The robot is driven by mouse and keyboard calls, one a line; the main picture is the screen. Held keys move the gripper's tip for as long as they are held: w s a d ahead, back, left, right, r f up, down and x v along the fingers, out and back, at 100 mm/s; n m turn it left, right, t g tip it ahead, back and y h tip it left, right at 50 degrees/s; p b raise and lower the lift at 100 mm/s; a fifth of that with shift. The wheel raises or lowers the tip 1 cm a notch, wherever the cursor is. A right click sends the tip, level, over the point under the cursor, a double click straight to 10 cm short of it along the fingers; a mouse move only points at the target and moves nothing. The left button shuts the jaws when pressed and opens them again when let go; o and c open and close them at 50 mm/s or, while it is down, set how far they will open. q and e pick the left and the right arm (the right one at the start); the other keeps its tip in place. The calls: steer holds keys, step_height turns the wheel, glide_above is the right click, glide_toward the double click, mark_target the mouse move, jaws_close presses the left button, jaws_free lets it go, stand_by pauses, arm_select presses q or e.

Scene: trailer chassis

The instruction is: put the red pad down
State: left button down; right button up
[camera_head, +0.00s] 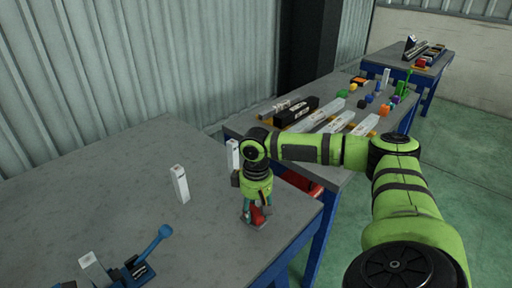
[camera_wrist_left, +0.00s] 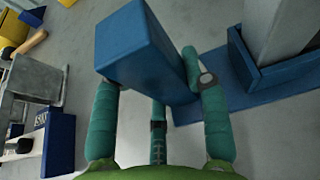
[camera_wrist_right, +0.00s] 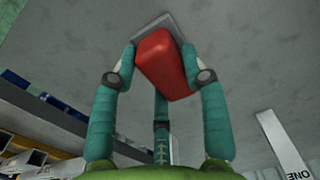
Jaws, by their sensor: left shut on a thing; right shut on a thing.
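The red pad (camera_wrist_right: 162,65) is between the fingers of my right gripper (camera_wrist_right: 160,58), which is shut on it. A flat grey plate (camera_wrist_right: 152,24) shows at the pad's far end. In the head view my right gripper (camera_head: 256,208) points down with the red pad (camera_head: 257,217) low over the grey table (camera_head: 130,150), near its right-hand corner. I cannot tell whether the pad touches the table top. In the left wrist view my left gripper (camera_wrist_left: 152,75) is shut on a blue block (camera_wrist_left: 150,45). The left gripper does not show in the head view.
A white upright box (camera_head: 180,184) stands left of the right gripper; another (camera_head: 233,154) stands behind it. A blue tool with a lever (camera_head: 140,262) is at the front left. A second table (camera_head: 240,124) with boxes and coloured blocks stands beyond. The table's left part is clear.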

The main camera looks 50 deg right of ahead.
mark_target(255, 208)
steer(key=o, duration=1.4)
steer(key=shift+f, duration=0.1)
step_height(255, 208, up, 12)
steer(key=shift+r, duration=0.2)
steer(key=shift+o, duration=0.4)
steer(key=shift+a+f, duration=0.15)
